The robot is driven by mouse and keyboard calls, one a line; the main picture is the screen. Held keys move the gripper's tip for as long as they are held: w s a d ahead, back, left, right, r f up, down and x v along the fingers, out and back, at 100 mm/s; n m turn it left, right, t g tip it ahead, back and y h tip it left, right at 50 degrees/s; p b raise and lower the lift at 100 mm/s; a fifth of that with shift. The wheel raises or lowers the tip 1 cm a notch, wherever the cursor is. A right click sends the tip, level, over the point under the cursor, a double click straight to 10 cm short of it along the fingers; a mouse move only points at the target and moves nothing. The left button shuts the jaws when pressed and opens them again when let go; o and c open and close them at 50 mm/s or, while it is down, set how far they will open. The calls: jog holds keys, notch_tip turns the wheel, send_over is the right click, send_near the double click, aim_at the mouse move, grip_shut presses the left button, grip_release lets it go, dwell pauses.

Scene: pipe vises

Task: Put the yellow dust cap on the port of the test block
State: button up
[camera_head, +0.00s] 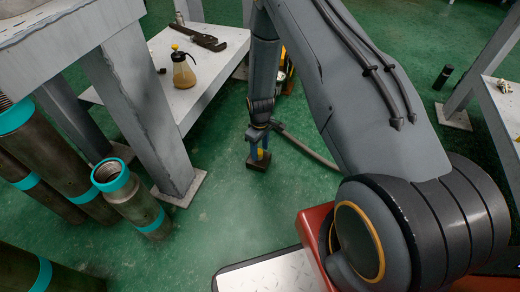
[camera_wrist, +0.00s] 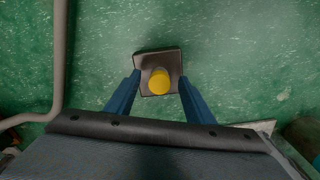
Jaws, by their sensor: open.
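The yellow dust cap (camera_wrist: 159,82) sits over the top of the dark test block (camera_wrist: 158,58) in the wrist view. The port is hidden under the cap, and I cannot tell how far down the cap sits. The block (camera_head: 258,162) stands on the green floor in the head view, with the yellow cap (camera_head: 261,154) partly visible above it. My gripper (camera_wrist: 159,84) is open, pointing down, its blue fingers on either side of the cap with a gap at each side. My gripper also shows in the head view (camera_head: 259,151).
A grey bench (camera_head: 205,75) at the upper left bears an oil can (camera_head: 183,71) and a pipe wrench (camera_head: 198,38). A hose (camera_head: 305,148) runs behind the block. A dark cylinder (camera_head: 443,77) stands at right. Floor in front is clear.

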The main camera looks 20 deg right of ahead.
aim_at(260, 152)
jog(key=shift+r+p, duration=1.6)
jog(key=shift+r, duration=2.3)
